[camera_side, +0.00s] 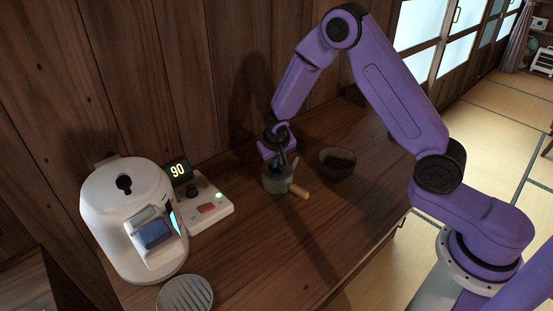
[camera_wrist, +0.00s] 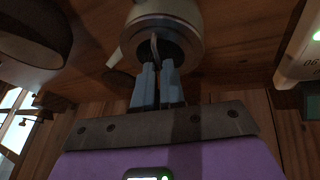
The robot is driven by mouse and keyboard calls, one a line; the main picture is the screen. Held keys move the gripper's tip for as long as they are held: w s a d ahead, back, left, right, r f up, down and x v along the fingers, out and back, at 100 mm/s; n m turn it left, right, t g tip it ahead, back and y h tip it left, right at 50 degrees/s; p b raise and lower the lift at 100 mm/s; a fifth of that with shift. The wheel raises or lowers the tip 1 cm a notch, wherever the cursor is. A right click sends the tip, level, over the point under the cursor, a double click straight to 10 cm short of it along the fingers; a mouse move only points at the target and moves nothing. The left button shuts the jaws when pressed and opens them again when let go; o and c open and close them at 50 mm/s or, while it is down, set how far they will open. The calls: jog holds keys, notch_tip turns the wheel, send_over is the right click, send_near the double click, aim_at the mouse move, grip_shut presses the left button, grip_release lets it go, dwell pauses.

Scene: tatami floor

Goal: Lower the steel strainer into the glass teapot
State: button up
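The teapot (camera_side: 274,184) stands on the wooden counter, a small grey pot with a light wooden side handle (camera_side: 299,191). In the wrist view the teapot (camera_wrist: 187,14) is at the top, with a dark round mouth facing my fingers. My gripper (camera_side: 281,158) is directly above the teapot. In the wrist view my gripper (camera_wrist: 159,68) has its two blue-grey fingers close together on a thin curved metal strip, which looks like the handle of the steel strainer (camera_wrist: 154,46). The strip reaches into the teapot's mouth. The strainer's basket is hidden, so its depth cannot be told.
A dark bowl (camera_side: 337,163) stands just right of the teapot; it also shows in the wrist view (camera_wrist: 30,40). The counter in front is clear.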

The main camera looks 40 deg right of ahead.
jog(key=o, duration=0.3)
jog(key=shift+r, duration=0.1)
jog(key=v, duration=1.7)
jog(key=shift+r, duration=0.15)
jog(key=s+d+n+g+y, duration=0.1)
jog(key=s+n, duration=0.6)
jog(key=s, duration=0.9)
jog(key=s+d+n+g+y, duration=0.2)
jog(key=s+n, duration=0.6)
jog(key=s, duration=0.8)
jog(key=shift+r+g+y, duration=0.3)
jog(key=shift+y, duration=0.1)
